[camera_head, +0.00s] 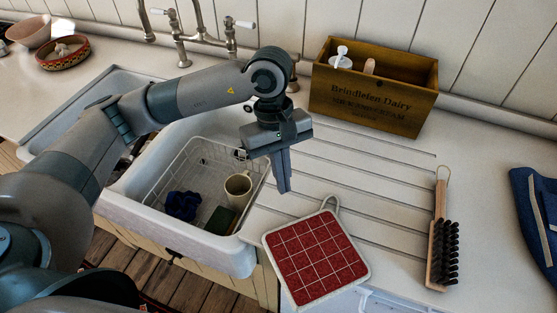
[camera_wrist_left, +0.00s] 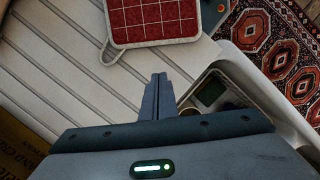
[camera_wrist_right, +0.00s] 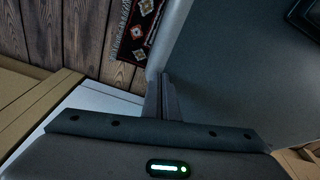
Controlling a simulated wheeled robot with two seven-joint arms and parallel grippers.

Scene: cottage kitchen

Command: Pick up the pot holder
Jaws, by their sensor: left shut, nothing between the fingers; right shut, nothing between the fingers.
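The pot holder (camera_head: 316,258) is a red square with a white grid, a pale border and a hanging loop at its far corner. It lies on the front edge of the ribbed drainboard, right of the sink. It also shows at the top of the left wrist view (camera_wrist_left: 155,18). My left gripper (camera_head: 285,186) is shut and empty, above the drainboard just behind and left of the pot holder, apart from it. My right gripper is out of the head view. In the right wrist view my right gripper (camera_wrist_right: 164,98) is shut and empty, with floor and a rug beyond.
The sink holds a wire rack (camera_head: 165,191) with a beige mug (camera_head: 237,190) and a dark blue cloth (camera_head: 183,205). A wooden crate (camera_head: 372,93) stands at the back. A brush (camera_head: 441,240) lies to the right, with blue cloth (camera_head: 536,215) beyond. The drainboard between is clear.

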